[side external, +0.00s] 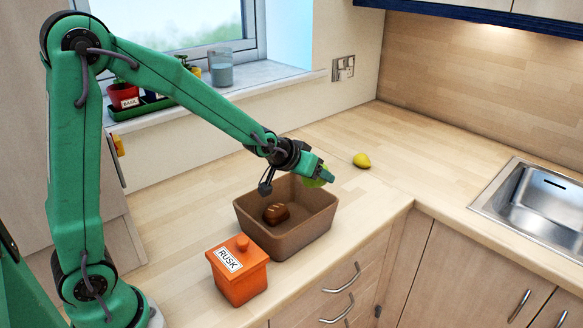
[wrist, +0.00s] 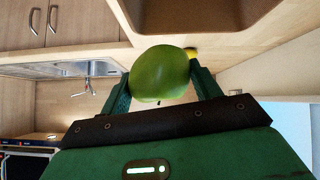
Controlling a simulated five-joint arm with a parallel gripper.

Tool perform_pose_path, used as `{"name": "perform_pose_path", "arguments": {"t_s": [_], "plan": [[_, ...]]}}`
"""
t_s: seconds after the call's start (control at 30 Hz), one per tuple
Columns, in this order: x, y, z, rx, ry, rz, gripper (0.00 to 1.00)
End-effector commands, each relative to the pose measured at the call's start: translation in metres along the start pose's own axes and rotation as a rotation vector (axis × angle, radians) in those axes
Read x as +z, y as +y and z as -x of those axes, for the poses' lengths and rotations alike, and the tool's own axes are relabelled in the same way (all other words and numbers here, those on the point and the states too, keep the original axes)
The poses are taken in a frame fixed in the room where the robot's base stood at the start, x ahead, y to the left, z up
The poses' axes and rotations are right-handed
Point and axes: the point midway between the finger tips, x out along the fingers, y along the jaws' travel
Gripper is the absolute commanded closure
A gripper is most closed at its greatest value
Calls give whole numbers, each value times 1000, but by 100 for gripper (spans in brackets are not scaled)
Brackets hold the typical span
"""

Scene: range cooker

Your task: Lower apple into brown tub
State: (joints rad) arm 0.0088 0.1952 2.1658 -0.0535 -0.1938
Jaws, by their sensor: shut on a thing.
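A green apple (wrist: 160,73) is held between the two fingers of my gripper (wrist: 160,88) in the wrist view. In the side view my gripper (side external: 322,174) is shut on the apple (side external: 313,183), which is partly hidden by the fingers. They are above the far right rim of the brown tub. The brown tub (side external: 290,240) stands on the worktop near its front edge, with a brown loaf (side external: 276,213) inside. Part of the tub (wrist: 205,12) also shows at the top of the wrist view, apart from the apple.
An orange jar (side external: 240,275) labelled RUSK stands just in front of the tub. A yellow lemon (side external: 362,160) lies on the worktop behind it. A steel sink (side external: 545,205) is at the right. Potted plants (side external: 124,96) and a glass (side external: 221,68) stand on the windowsill.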

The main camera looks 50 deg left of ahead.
Motion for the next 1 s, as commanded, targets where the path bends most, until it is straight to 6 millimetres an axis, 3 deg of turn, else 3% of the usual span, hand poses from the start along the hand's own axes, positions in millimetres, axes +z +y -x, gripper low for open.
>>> {"name": "perform_pose_path", "arguments": {"t_s": [0.43, 1.0], "plan": [[43, -8, 34, 2, 2, 0, 63], [52, -9, 40, 2, 2, 0, 63]]}}
